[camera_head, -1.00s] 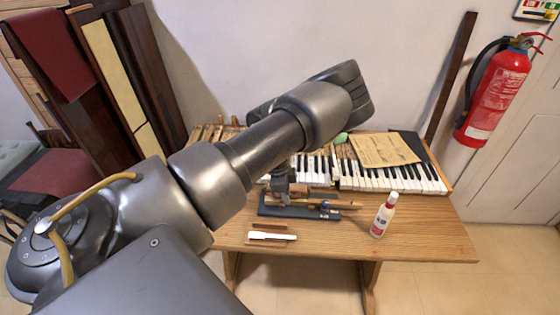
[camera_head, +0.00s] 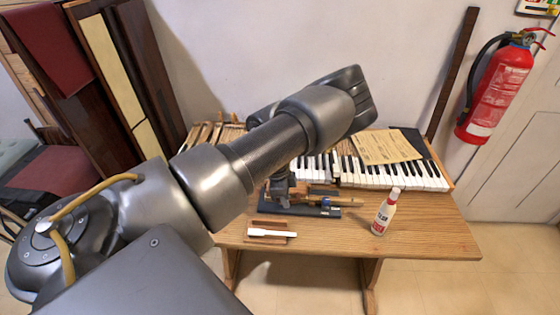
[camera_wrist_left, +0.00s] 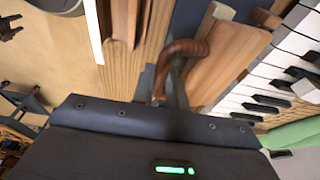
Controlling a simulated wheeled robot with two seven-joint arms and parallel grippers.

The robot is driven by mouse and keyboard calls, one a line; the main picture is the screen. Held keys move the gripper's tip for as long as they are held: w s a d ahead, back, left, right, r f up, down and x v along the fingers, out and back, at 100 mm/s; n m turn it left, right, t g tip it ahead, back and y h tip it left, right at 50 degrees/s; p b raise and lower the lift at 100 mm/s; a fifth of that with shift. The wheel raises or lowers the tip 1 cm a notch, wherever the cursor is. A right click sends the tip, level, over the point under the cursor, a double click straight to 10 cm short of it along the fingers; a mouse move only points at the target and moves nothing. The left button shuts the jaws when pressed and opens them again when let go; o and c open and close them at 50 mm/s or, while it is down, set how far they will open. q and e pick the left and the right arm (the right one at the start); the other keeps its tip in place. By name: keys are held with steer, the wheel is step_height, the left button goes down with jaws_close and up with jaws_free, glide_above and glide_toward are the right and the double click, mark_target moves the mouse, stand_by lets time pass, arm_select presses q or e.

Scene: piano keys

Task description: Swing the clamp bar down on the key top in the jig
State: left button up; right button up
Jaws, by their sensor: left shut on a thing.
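The jig's dark base (camera_head: 325,211) lies on the wooden table in front of the keyboard, with a wooden piece and a small blue part on it. My left gripper (camera_head: 278,190) reaches down at the jig's left end, its fingers partly hidden by my arm. In the left wrist view, my left gripper (camera_wrist_left: 168,88) is shut on a brown, curved bar (camera_wrist_left: 183,48), which looks like the clamp bar. A wooden block (camera_wrist_left: 228,65) lies beside the bar. I cannot tell whether the bar touches the key top in the jig. My right gripper is not in view.
A piano keyboard (camera_head: 395,177) runs along the table's back, with a paper sheet (camera_head: 386,147) on it. A white bottle (camera_head: 385,213) stands right of the jig. A white strip (camera_head: 272,232) lies in front, among brown pieces. The table's right front is clear.

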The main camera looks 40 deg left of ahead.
arm_select(q)
steer(key=shift+f, duration=0.1)
steer(key=shift+s+d+f+b, duration=0.15)
steer(key=shift+s+f+b, duration=0.05)
steer(key=shift+f+b, duration=0.65)
steer(key=o, duration=0.7)
steer(key=shift+c, duration=0.2)
steer(key=shift+r, duration=0.1)
steer(key=shift+r+p, duration=1.55)
steer(key=shift+r, duration=1.4)
